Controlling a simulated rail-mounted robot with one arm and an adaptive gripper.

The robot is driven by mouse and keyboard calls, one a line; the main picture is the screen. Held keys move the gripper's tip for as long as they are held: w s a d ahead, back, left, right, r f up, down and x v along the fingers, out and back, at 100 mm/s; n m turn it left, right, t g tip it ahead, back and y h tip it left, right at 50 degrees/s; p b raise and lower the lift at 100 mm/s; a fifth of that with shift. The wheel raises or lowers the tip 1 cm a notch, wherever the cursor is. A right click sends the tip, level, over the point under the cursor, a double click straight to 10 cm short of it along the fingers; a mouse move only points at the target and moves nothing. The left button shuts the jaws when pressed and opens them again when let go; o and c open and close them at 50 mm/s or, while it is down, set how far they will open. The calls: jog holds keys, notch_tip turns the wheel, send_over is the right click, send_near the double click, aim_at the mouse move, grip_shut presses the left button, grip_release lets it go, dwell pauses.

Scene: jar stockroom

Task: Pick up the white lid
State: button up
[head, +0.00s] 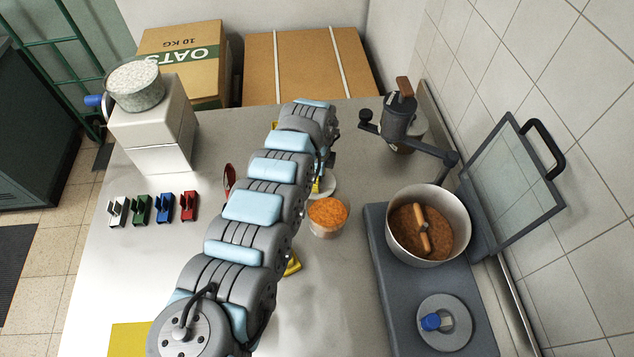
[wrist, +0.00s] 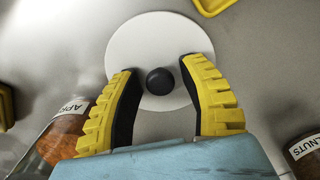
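The white lid (wrist: 185,30) is a round flat disc with a black ball knob (wrist: 160,81) at its middle. It lies flat on the steel table, and in the head view only part of it (head: 328,187) shows beside my arm. My gripper (wrist: 158,72) is over the lid, its two yellow fingers spread on either side of the knob. A gap shows between the knob and each finger, so the gripper is open and empty. Its height above the lid is hard to tell.
An open jar with orange contents (head: 328,216) stands close to the lid; labelled jars flank my gripper in the wrist view, left (wrist: 62,140) and right (wrist: 306,150). A pot (head: 459,222), a grinder (head: 398,118) and coloured clips (head: 164,207) stand farther off.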

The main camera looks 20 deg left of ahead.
jog(key=c, duration=0.5)
jog(key=shift+c, duration=0.2)
